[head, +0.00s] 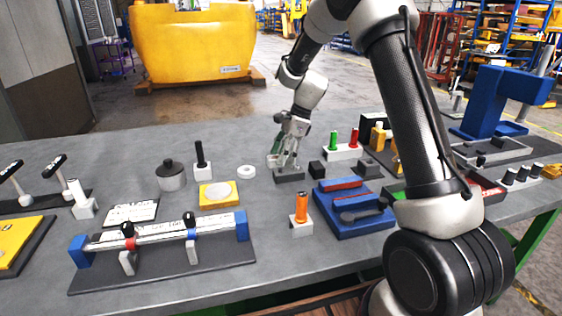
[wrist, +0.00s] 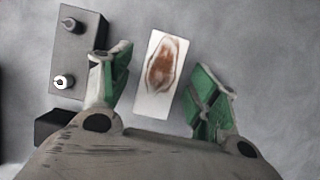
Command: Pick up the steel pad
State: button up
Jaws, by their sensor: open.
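A pale rectangular block with a rusty brown oval patch on top, which looks like the steel pad (wrist: 158,75), lies on the grey surface in the wrist view. My gripper (wrist: 162,73) is open, with one green-lined finger on each side of the pad. Gaps show between the fingers and the pad; I see no contact. In the head view my gripper (head: 284,160) is low over the far middle of the table, pointing down. The pad cannot be clearly made out there, near the fingers.
A dark block with two pegs (wrist: 78,55) lies just left of the left finger, and a small black block (wrist: 58,128) is below it. In the head view a white ring (head: 246,171), an orange-handled piece (head: 301,213) and a blue tray (head: 350,222) stand nearby.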

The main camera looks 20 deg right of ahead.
jog(key=shift+f, duration=0.25)
dwell(0.3)
grip_shut()
